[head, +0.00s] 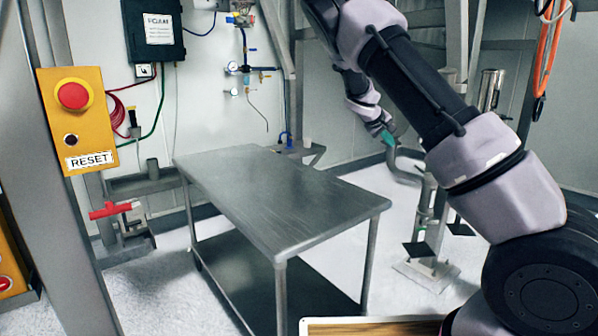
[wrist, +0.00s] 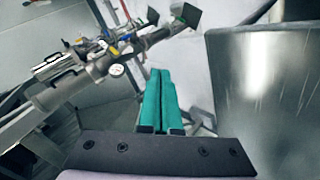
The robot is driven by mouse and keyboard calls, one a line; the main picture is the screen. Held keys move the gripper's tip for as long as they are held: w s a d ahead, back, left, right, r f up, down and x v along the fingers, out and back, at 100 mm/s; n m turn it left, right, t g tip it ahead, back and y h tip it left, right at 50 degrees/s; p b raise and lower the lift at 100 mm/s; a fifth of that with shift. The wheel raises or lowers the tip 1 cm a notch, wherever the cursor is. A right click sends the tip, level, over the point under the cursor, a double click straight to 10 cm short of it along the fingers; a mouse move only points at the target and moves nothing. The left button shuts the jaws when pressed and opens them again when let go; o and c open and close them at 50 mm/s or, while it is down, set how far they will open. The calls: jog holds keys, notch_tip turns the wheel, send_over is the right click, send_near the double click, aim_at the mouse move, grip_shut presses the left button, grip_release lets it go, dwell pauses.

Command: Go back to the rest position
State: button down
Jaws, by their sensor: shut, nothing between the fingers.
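My gripper (wrist: 158,100) shows in the wrist view as two teal fingers lying side by side, shut with nothing between them. In the head view my arm reaches in from the right, and the gripper (head: 388,138) is at its far end, small and partly hidden by the wrist. It is in the air beyond the right back side of the metal table (head: 275,195). No object is held. In the wrist view a large grey metal surface (wrist: 270,90) fills the right side, apart from the fingers.
A yellow box with a red button and a RESET label (head: 75,120) is at the left, by a grey post. Pipes with a gauge (wrist: 116,70) run at upper left in the wrist view. A metal stand (head: 428,268) is on the floor at right. The tabletop is bare.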

jog(key=s+d+r+m+g+y, duration=0.1)
jog(key=s+r+m+y, duration=0.15)
jog(key=s, duration=0.45)
jog(key=s+d+r+m+g+y, duration=0.1)
jog(key=s+d+r+m+y, duration=0.15)
jog(key=s, duration=0.45)
jog(key=s+a+r+t+y, duration=0.1)
jog(key=s+a+r, duration=0.2)
jog(key=s, duration=0.6)
jog(key=s+a+r+m+t+y, duration=0.1)
jog(key=s+a+r+y, duration=0.1)
jog(key=s, duration=0.8)
jog(key=s+a+r+m+t+y, duration=0.1)
jog(key=s+a+r, duration=0.3)
jog(key=s, duration=0.5)
notch_tip(320, 180, up, 2)
jog(key=shift+s+a+r+y, duration=0.15)
jog(key=shift+s+a+y, duration=0.15)
jog(key=shift+s, duration=0.1)
